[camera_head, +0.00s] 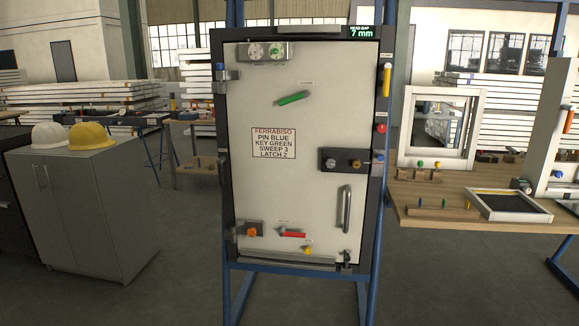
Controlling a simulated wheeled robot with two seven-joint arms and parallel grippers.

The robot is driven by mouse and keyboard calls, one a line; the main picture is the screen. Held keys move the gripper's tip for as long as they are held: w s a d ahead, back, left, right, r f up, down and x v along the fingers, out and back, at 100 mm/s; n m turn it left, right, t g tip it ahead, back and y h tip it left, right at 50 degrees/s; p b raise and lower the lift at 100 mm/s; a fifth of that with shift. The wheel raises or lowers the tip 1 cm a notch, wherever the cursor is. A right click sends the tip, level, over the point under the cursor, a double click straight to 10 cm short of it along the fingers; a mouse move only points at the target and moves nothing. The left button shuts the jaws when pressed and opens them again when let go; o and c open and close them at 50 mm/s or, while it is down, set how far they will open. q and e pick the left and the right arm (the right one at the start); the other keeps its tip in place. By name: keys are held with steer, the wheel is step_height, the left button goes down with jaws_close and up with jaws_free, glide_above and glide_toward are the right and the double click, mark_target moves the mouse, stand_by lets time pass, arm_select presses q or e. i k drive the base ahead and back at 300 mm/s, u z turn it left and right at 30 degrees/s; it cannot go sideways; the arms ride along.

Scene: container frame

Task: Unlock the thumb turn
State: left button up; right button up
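A pale door panel (300,200) stands upright in a dark frame on blue posts, facing me and looking closed. On its right side is a dark lock plate (345,154) with a round silver part (331,163) and a small brass-coloured part (356,163). I cannot tell for certain which is the thumb turn or how it is turned. A green lever (293,98) is tilted near the top, and an orange knob (251,232) and a red lever (292,234) are low down. Neither gripper is in view.
A grey cabinet (105,210) with white and yellow hard hats stands at the left. At the right, a wooden workbench (435,192) holds a white frame (440,125), a dark tray (508,205) and small pegs. The floor before the door is clear.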

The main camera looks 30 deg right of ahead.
mark_target(331, 163)
steer(key=u, duration=0.2)
steer(key=i, duration=1.05)
steer(key=z, duration=0.25)
